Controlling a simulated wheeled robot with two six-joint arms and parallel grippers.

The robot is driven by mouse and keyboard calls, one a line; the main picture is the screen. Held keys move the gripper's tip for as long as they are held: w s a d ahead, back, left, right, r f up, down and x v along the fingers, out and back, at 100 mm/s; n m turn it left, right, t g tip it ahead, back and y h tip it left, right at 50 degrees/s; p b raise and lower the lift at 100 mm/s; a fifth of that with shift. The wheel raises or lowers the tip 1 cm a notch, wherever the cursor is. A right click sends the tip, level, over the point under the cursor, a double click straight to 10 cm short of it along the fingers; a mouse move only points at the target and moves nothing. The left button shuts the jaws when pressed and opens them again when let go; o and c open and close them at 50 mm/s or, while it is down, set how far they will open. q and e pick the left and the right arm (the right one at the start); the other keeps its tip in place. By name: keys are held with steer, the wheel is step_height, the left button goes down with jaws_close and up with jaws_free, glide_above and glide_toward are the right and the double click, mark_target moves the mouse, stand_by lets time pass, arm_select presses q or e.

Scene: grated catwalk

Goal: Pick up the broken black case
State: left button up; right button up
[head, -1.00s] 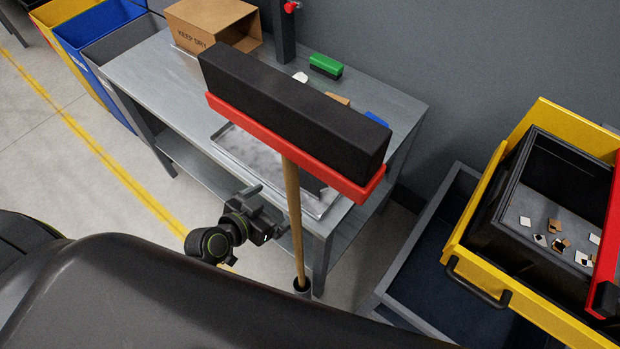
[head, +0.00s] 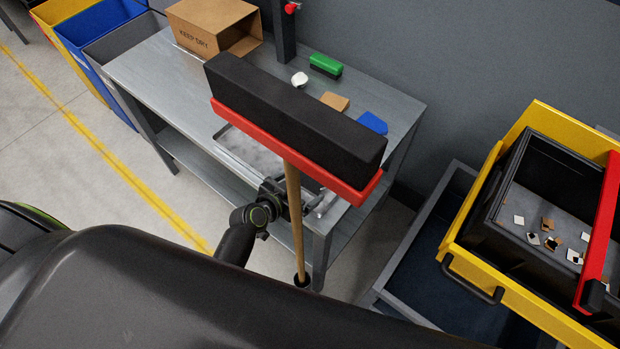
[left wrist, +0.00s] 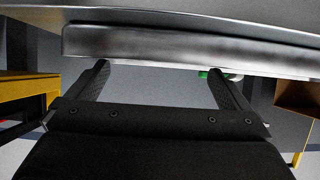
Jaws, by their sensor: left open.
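I cannot make out the broken black case for certain in either view. A metal tray (head: 240,150) lies on the near part of the grey workbench (head: 150,75), and a large brush head hides much of it. My left gripper (head: 318,206) is at the bench's near edge beside the tray, partly behind the brush's wooden handle. In the left wrist view its two fingers (left wrist: 160,85) are spread with nothing between them, and a broad grey metal edge (left wrist: 190,45) crosses just beyond the tips. My right gripper is in neither view.
The brush (head: 290,115), black over red, stands upright close to the head camera. A cardboard box (head: 205,30), green block (head: 325,65), white item (head: 299,79), and blue piece (head: 373,122) are on the bench. A yellow-framed black bin (head: 530,215) with scraps stands right.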

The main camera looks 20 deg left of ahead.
mark_target(310, 180)
arm_select(q)
steer(key=shift+x, duration=1.8)
steer(key=shift+a, duration=0.1)
steer(key=shift+c, duration=0.3)
steer(key=c, duration=0.6)
steer(key=shift+r, duration=0.15)
